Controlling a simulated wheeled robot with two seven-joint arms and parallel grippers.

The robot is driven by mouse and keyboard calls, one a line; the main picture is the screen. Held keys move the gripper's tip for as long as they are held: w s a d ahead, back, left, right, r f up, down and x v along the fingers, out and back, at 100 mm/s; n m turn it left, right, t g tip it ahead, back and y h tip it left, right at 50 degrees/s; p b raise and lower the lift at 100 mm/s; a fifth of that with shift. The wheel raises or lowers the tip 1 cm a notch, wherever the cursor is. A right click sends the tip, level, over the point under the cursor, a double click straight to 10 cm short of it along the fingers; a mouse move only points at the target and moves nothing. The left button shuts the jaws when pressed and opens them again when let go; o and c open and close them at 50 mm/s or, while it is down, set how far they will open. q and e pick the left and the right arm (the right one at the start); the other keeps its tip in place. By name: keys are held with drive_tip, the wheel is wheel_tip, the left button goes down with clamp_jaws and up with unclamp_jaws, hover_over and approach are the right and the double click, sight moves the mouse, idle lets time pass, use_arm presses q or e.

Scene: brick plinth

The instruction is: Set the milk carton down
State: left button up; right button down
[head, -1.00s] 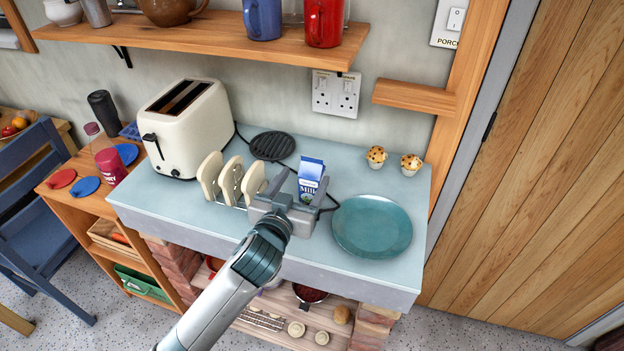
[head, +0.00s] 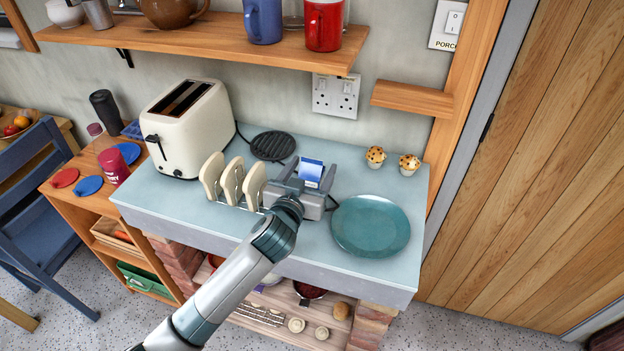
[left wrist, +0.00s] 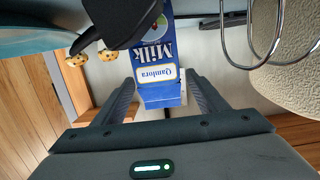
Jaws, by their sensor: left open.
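The blue and white milk carton (head: 311,173) is upright over the worktop, between the toast rack and the teal plate. My left gripper (head: 309,169) is open, with one finger on either side of the carton. The gripper body hides the carton's lower part in the head view, so its contact with the worktop is not visible there. In the left wrist view the carton (left wrist: 158,65) appears upside down between the spread fingers of the left gripper (left wrist: 158,88). My right gripper is not in view.
The toast rack (head: 236,183) with several slices is close left of the gripper, and the teal plate (head: 370,226) close right. A toaster (head: 188,130), a black round trivet (head: 272,146) and two muffins (head: 391,160) stand farther back. A dark object (left wrist: 122,22) partly covers the carton's lower part in the wrist view.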

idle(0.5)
use_arm(q)
drive_tip(key=shift+w, duration=0.1)
drive_tip(key=c, duration=1.5)
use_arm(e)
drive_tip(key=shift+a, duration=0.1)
use_arm(q)
drive_tip(key=shift+r, duration=0.2)
